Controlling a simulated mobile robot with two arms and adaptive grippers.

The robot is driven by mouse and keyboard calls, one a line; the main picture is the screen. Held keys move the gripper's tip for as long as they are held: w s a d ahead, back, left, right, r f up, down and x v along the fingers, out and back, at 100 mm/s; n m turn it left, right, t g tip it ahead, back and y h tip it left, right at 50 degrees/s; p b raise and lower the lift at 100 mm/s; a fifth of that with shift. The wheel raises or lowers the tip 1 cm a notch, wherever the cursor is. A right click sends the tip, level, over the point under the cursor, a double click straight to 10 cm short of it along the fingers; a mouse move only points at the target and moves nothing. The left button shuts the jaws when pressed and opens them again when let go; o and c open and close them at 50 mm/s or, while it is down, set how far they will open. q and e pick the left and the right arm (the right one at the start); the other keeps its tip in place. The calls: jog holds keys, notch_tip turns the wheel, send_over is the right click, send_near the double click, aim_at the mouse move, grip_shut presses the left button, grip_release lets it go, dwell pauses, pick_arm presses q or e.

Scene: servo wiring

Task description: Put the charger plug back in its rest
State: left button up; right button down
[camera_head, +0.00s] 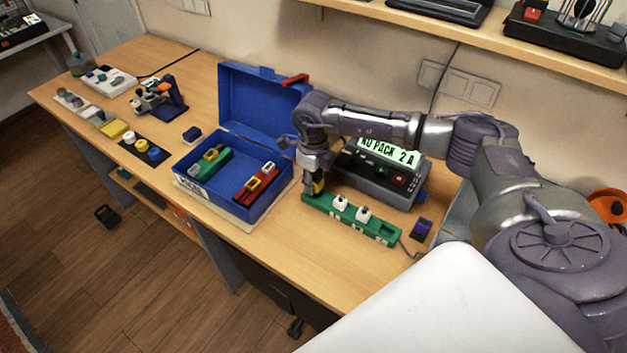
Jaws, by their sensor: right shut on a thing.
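My right gripper (318,188) points down over the left end of a green strip (377,226). It is shut on a small yellow-and-dark piece, apparently the charger plug, mostly hidden by the fingers. I cannot tell whether that piece touches the strip. The grey charger (368,184) stands just behind, its lit display reading "NO PACK 2 A". A small dark purple block (421,229) sits right of the strip; I cannot tell whether it is the plug's rest. My left gripper is not in view.
Two white plugs stand in the strip. An open blue case (213,192) left of my gripper holds a green pack (209,163) and a red pack (257,186). My right forearm passes over the charger. The table (283,240) is clear in front of the strip.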

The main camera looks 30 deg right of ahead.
aim_at(314, 178)
jog(key=shift+f+b, duration=0.95)
jog(key=shift+f, duration=0.2)
jog(key=c, duration=0.8)
grip_release()
notch_tip(314, 178, up, 12)
jog(key=shift+r, duration=0.1)
